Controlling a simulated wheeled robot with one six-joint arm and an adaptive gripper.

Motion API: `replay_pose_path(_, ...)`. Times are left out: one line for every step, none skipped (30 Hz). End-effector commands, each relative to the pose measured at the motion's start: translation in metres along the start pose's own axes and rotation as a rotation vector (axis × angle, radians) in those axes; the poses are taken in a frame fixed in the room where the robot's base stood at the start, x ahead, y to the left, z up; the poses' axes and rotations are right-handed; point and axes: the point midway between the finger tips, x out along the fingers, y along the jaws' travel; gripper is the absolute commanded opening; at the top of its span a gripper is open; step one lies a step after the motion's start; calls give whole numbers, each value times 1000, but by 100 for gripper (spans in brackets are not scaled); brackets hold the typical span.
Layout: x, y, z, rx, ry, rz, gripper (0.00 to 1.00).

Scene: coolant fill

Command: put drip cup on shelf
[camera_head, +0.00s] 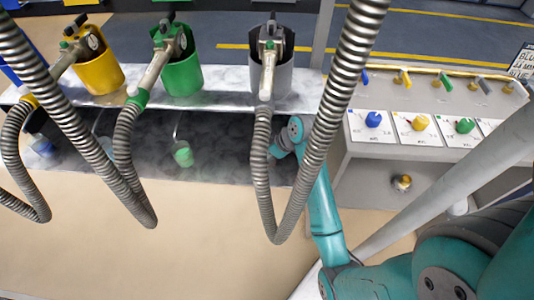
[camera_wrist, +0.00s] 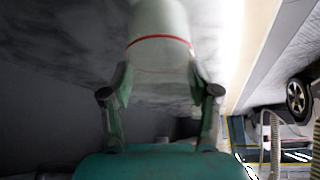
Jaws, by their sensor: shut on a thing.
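In the wrist view my gripper (camera_wrist: 158,72) is shut on the drip cup (camera_wrist: 160,25), a pale translucent cup with a red line around it. The cup lies between the two fingers, close to a grey mottled surface. In the head view my teal arm reaches to the right end of the dark lower shelf (camera_head: 225,150), under the upper ledge. The gripper tip and the held cup are hidden there behind the hose and the ledge. I cannot tell whether the cup touches the shelf.
Yellow (camera_head: 98,72), green (camera_head: 182,78) and grey (camera_head: 278,75) nozzle holders stand on the upper ledge. A small green-filled cup (camera_head: 183,155) and a blue one (camera_head: 42,146) sit on the lower shelf. Ribbed hoses (camera_head: 262,170) hang in front. A knob panel (camera_head: 420,125) is at right.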

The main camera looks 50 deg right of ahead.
Motion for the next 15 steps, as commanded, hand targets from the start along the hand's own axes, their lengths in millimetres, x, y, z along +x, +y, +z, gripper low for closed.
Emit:
replay_pose_path(2, 0, 1, 1, -1, -1, 26)
replay_pose_path(2, 0, 1, 1, -1, -1, 66)
replay_pose_path(1, 0, 1, 0, -1, -1, 76)
replay_pose_path(1, 0, 1, 0, -1, -1, 83)
replay_pose_path(1, 0, 1, 0, -1, -1, 86)
replay_pose_path(1, 0, 1, 0, -1, -1, 86)
replay_pose_path(1, 0, 1, 0, -1, -1, 86)
replay_pose_path(1, 0, 1, 0, -1, -1, 86)
replay_pose_path(1, 0, 1, 0, -1, -1, 86)
replay_pose_path(1, 0, 1, 0, -1, 0, 86)
replay_pose_path(1, 0, 1, 0, -1, 0, 86)
replay_pose_path(1, 0, 1, 0, -1, 0, 86)
replay_pose_path(1, 0, 1, 0, 0, 0, 86)
replay_pose_path(1, 0, 0, 0, 0, 0, 86)
replay_pose_path(0, 0, 0, 0, 0, 0, 86)
